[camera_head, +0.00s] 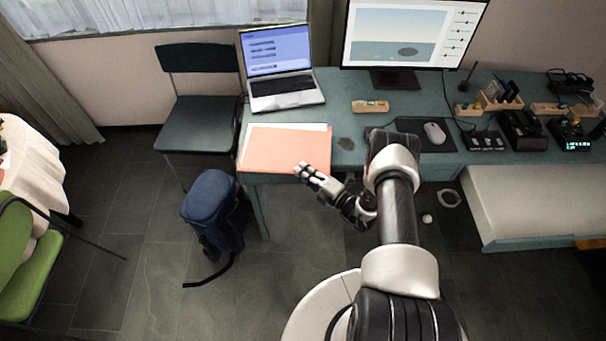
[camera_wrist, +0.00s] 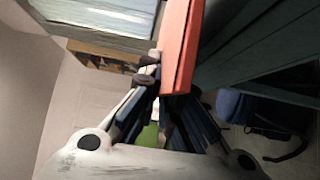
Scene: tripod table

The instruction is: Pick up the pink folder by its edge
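The pink folder (camera_head: 287,146) lies flat on the near left part of the teal desk, its front edge by the desk's front edge. In the wrist view the folder (camera_wrist: 175,45) comes in from the top as a narrow, nearly edge-on band, its near end between or in front of my fingers. My gripper (camera_head: 306,174) is at the folder's front right corner. In the wrist view my gripper (camera_wrist: 168,85) has one dark fingertip right beside the folder's left side. The other fingertip is mostly hidden behind the folder, so I cannot tell whether they clamp it.
White paper (camera_head: 313,127) shows behind the folder. A laptop (camera_head: 280,75) stands behind it, and a small wooden holder (camera_head: 370,106) is to the right. A chair (camera_head: 199,110) stands left of the desk. A blue backpack (camera_head: 212,208) is on the floor in front.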

